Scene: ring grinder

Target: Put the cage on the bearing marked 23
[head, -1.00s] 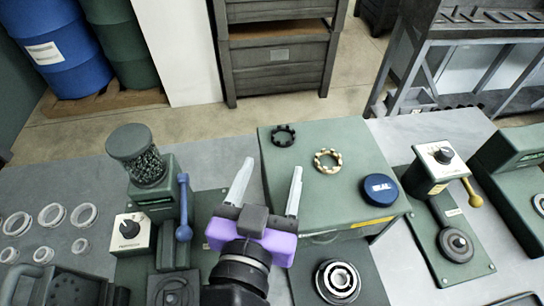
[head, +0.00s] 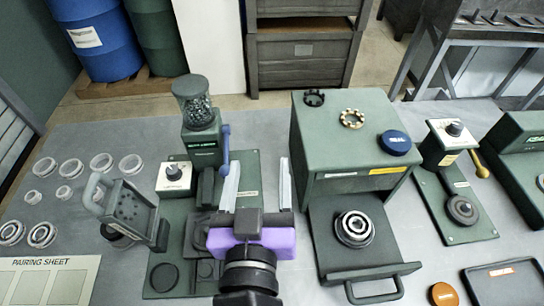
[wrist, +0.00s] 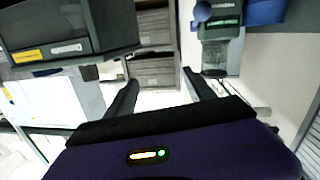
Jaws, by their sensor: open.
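A black cage (head: 314,97) and a brass-coloured cage (head: 352,118) lie on top of the green box. A bearing (head: 355,228) sits on the pulled-out tray below the box front. Two more ringed parts that look like bearings, one at the far left (head: 12,232) and one beside it (head: 42,235), lie on the table. No number 23 is legible on any of them. My gripper (head: 258,168) is open and empty, left of the green box; its fingers also show in the wrist view (wrist: 160,80). The cages are not recognisable in the wrist view.
The green box (head: 345,185) also bears a blue round part marked SEAL (head: 396,142). A green machine with a ball-filled jar (head: 193,100) stands left of my gripper. A lever station (head: 450,190) stands right. Several pale rings (head: 73,168) and a pairing sheet (head: 50,280) lie left.

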